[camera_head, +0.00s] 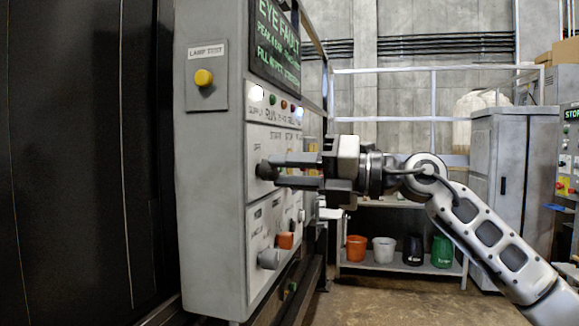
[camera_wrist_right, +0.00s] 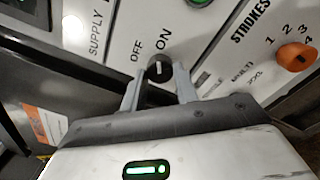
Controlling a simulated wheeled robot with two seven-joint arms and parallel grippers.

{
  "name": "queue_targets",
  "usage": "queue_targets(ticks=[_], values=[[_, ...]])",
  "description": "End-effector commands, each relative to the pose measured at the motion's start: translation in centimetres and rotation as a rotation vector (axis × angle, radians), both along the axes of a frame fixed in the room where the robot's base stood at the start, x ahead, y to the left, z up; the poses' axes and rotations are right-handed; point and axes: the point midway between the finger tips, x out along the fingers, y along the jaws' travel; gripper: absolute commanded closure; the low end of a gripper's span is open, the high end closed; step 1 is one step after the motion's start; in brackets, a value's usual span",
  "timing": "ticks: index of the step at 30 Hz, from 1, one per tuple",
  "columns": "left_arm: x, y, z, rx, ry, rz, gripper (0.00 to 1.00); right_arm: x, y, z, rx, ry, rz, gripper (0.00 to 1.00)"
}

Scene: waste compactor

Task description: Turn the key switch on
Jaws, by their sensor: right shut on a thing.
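The black key switch (camera_wrist_right: 159,68) sits on the white panel in the right wrist view, with OFF printed on its left and ON on its upper right. A short white mark shows on its face; I cannot tell which label it points to. My right gripper (camera_wrist_right: 157,84) is shut on the switch, one grey finger on each side of it. In the head view my right gripper (camera_head: 275,171) reaches in from the right to the front of the grey control cabinet (camera_head: 213,200), at the dark switch (camera_head: 263,170). My left gripper is out of view.
An orange STROKES selector (camera_wrist_right: 297,57) sits right of the switch. Below it in the head view is a grey knob (camera_head: 269,259). A yellow lamp test button (camera_head: 204,77) is on the cabinet's side. A shelf (camera_head: 400,267) with buckets stands behind my arm.

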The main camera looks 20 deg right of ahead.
Motion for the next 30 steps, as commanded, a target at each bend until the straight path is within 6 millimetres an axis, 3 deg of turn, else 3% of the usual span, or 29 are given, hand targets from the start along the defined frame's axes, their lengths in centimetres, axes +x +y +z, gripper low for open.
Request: queue_targets(ticks=[13, 14, 15, 16, 30], values=[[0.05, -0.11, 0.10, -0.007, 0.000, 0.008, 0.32, 0.00, -0.02, 0.02, 0.008, 0.009, 0.000, 0.93], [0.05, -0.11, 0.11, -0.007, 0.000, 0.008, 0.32, 0.00, -0.02, 0.02, 0.008, 0.009, 0.000, 0.62], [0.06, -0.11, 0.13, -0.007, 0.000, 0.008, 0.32, 0.00, -0.02, 0.02, 0.007, 0.008, 0.000, 0.51], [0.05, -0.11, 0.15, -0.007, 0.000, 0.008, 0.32, 0.00, -0.02, 0.02, 0.007, 0.008, 0.000, 0.48], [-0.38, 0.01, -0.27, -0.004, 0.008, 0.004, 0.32, -0.21, -0.44, -0.11, 0.005, 0.007, -0.002, 0.48]])
